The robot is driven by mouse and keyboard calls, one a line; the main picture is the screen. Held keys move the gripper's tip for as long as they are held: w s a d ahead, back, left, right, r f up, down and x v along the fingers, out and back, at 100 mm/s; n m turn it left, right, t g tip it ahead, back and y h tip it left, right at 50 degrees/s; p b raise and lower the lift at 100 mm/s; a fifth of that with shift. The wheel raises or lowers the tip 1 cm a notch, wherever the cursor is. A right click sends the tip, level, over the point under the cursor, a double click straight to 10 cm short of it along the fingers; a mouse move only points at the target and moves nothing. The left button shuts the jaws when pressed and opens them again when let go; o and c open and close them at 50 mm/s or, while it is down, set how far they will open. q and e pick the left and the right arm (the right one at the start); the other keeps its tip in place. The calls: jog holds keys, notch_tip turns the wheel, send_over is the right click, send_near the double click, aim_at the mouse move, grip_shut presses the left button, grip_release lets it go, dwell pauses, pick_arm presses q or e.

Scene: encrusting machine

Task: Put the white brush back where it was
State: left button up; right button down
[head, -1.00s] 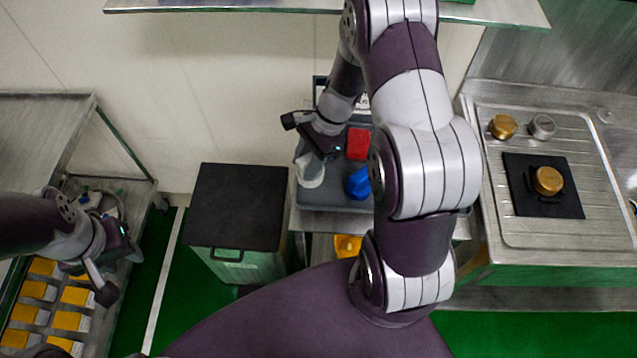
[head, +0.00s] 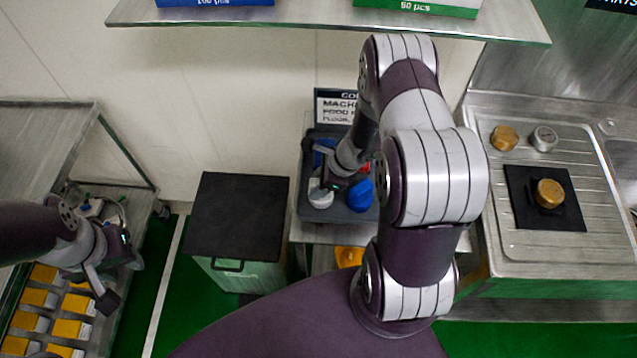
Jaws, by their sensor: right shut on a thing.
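The white brush (head: 320,195) is at the left front of the grey tray (head: 309,180), just below and left of my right gripper (head: 333,184). My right gripper is shut on it; the fingertips are small and partly hidden by my own wrist. I cannot tell whether the brush touches the tray floor. My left gripper (head: 130,262) is at the left, above the lower shelf and well away from the brush. Its fingers are not clear enough to show whether they are open.
A blue brush (head: 360,196) stands right of the white one. Another blue thing (head: 323,152) and a red thing (head: 365,169) are behind, partly hidden by my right arm. A sign (head: 335,105) stands behind the tray. A dark-lidded bin (head: 238,215) is to the left.

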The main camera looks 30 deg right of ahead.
jog(key=shift+s+a+f, duration=0.1)
jog(key=c, duration=0.7)
grip_release()
jog(key=shift+r, duration=0.4)
jog(key=v, duration=1.2)
jog(key=s+a+r+n+g+h, duration=0.1)
jog(key=s+a+r+n+h, duration=0.3)
jog(key=n, duration=0.8)
jog(key=s+a+r+n+h, duration=0.1)
jog(key=s+a+r+n, duration=0.35)
jog(key=n, duration=0.75)
jog(key=shift+n, duration=0.3)
jog(key=f+b, duration=0.1)
jog(key=w+f+b, duration=0.1)
jog(key=w+a+f+b, duration=0.1)
jog(key=shift+f+b, duration=0.25)
jog(key=shift+b, duration=0.1)
